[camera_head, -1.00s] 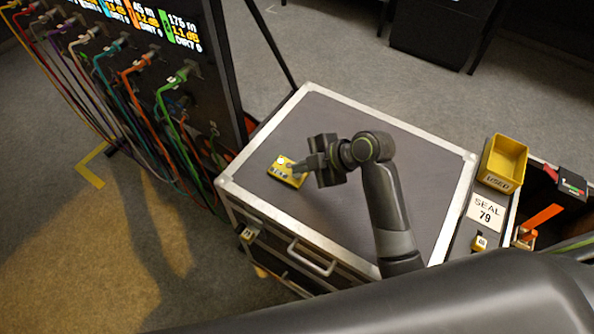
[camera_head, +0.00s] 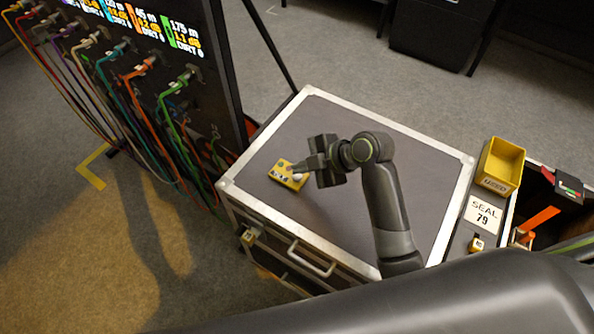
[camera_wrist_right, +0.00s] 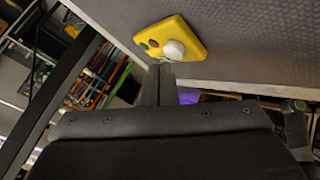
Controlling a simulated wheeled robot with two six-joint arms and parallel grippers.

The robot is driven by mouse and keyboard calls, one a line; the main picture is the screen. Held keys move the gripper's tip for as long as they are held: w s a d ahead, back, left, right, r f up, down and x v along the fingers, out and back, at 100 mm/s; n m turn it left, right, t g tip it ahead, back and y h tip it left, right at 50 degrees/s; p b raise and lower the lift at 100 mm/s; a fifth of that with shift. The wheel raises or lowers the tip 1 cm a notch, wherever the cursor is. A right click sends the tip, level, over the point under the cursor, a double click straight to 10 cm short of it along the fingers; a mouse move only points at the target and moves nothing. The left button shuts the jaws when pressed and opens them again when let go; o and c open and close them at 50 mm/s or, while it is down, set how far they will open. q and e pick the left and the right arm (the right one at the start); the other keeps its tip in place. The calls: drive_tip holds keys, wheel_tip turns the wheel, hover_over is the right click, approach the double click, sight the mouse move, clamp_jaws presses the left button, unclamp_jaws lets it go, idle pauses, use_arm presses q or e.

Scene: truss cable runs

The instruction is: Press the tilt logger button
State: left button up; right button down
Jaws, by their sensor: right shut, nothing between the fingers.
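The tilt logger appears as a small yellow box (camera_head: 276,173) lying on the grey top of a metal-edged case. Its white round button (camera_head: 298,177) shows near its right end. In the right wrist view the yellow box (camera_wrist_right: 191,32) has a white domed button (camera_wrist_right: 174,49) and smaller red and green spots. My right gripper (camera_head: 304,168) is shut and empty, its fingertips at the logger's right end beside the button. In the wrist view the fingertips (camera_wrist_right: 160,70) are just below the button. I cannot tell whether they touch it. My left gripper is not in view.
The case top (camera_head: 340,118) is otherwise clear. A dark panel with coloured cables (camera_head: 165,110) stands at the left.

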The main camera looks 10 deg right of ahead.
sight(302, 177)
drive_tip(key=shift+r, duration=0.1)
wheel_tip(302, 177, up, 5)
drive_tip(key=p, duration=0.4)
drive_tip(key=shift+p, duration=0.4)
idle(0.7)
